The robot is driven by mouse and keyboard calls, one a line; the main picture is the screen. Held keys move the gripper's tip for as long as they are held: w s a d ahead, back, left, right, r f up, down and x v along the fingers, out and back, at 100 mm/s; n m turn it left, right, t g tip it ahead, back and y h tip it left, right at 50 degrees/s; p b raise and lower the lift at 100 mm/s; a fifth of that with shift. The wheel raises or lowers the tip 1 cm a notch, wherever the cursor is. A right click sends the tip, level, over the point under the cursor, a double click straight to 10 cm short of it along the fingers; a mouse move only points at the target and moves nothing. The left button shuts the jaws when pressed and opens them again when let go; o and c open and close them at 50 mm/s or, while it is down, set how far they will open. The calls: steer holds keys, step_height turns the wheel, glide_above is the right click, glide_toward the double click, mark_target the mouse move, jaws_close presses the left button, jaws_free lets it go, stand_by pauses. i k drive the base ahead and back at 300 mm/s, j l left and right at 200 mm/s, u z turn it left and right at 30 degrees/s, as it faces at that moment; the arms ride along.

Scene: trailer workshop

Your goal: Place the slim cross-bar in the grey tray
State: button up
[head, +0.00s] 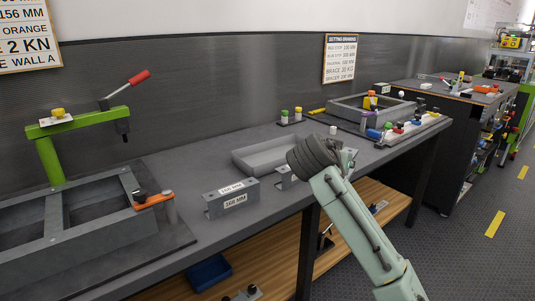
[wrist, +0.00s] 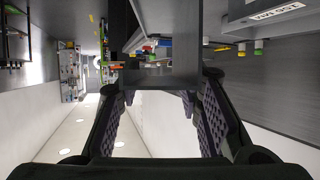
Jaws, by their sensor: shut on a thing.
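The grey tray (head: 258,160) lies on the workbench in the middle of the head view; its right end is hidden behind my arm. My gripper's fingers (wrist: 161,108) show in the wrist view, shut on a grey bar, the slim cross-bar (wrist: 160,76). In the head view my wrist hides the fingers. Parts of a grey piece with holes, apparently this cross-bar (head: 346,158), show on both sides of my wrist, at the tray's near right. I cannot tell whether it touches the bench or tray.
A grey block with 168 MM labels (head: 232,198) stands on the bench left of my arm. A grey frame (head: 90,240) with a green clamp arm (head: 48,160) is at the left. Small coloured parts and another frame (head: 350,110) are at the back right.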

mark_target(264, 162)
steer(key=i+j, duration=0.95)
steer(key=j, duration=0.15)
